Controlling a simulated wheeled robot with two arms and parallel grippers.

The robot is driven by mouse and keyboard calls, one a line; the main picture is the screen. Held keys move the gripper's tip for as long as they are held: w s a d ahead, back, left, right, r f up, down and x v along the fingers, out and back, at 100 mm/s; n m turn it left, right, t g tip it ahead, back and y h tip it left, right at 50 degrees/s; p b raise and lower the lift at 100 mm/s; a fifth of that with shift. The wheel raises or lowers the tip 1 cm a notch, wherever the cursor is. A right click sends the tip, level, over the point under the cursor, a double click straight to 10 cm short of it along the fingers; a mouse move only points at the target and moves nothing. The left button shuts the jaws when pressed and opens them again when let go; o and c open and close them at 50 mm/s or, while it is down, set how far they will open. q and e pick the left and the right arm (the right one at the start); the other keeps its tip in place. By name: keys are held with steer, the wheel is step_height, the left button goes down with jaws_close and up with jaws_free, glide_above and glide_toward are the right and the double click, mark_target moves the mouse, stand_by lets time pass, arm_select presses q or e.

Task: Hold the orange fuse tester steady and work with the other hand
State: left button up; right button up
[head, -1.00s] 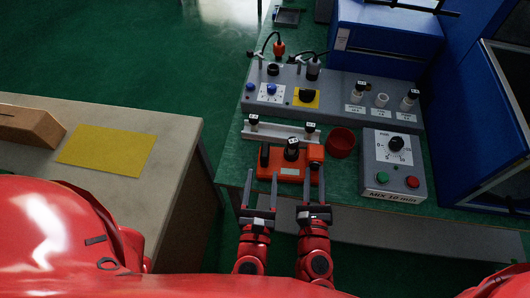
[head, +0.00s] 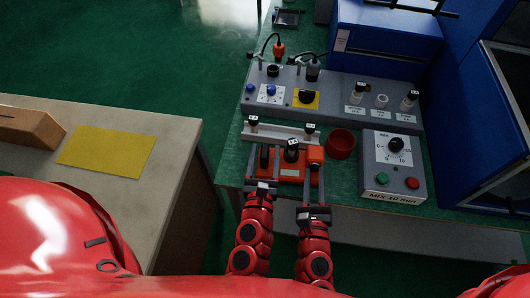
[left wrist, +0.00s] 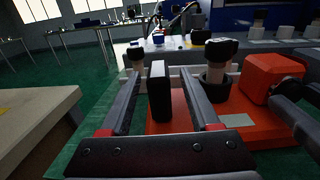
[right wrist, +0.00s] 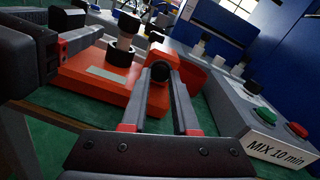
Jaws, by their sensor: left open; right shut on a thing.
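The orange fuse tester (head: 290,178) sits on the green bench top. It has a black upright lever (left wrist: 160,92) at its left, a capped fuse in a black socket (head: 291,154) in the middle and an orange block (left wrist: 272,76) at its right. My left gripper (left wrist: 162,78) is open, its fingers either side of the black lever. My right gripper (right wrist: 160,78) is shut on the tester's right end, at the block with a round black knob (right wrist: 160,71). The exact contact is partly hidden.
A white rack (head: 280,132) with capped fuses stands just behind the tester. A red bowl (head: 341,144) and a grey timer box (head: 392,165) are to the right. A grey control panel (head: 335,97) lies behind. A side table with a yellow mat (head: 106,152) is at left.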

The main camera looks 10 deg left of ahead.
arm_select(q)
jaws_close()
stand_by(0.4)
stand_by(0.6)
arm_select(e)
steer(key=o, duration=0.8)
steer(key=shift+c, duration=0.2)
steer(key=shift+s+a+f, duration=0.1)
steer(key=shift+s+a, duration=0.05)
steer(key=shift+s, duration=0.45)
steer(key=s, duration=0.4)
steer(key=s+d, duration=0.1)
steer(key=s, duration=0.1)
